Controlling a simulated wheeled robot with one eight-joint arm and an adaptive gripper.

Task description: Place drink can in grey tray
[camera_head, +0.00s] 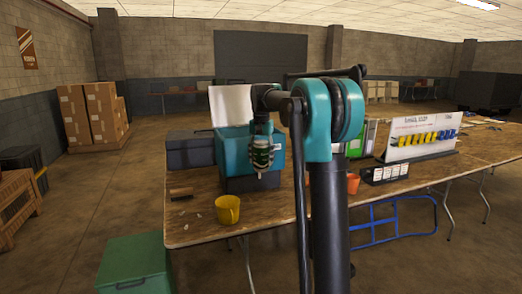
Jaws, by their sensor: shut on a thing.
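My gripper (261,172) points down above the table, in front of a teal box. It looks shut around a small green and white banded object, which seems to be the drink can (262,157); the fingers and the small size hide its details. A dark grey tray-like container (238,186) stands on the table below and behind my gripper. Its inside is not clear from here. The held thing is above the table, and I cannot tell whether it is over the container.
A yellow mug (228,210) stands near the front edge of the wooden table (200,232). A dark grey case (190,152) is left of the teal box (232,146). A green bin (135,262) is on the floor.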

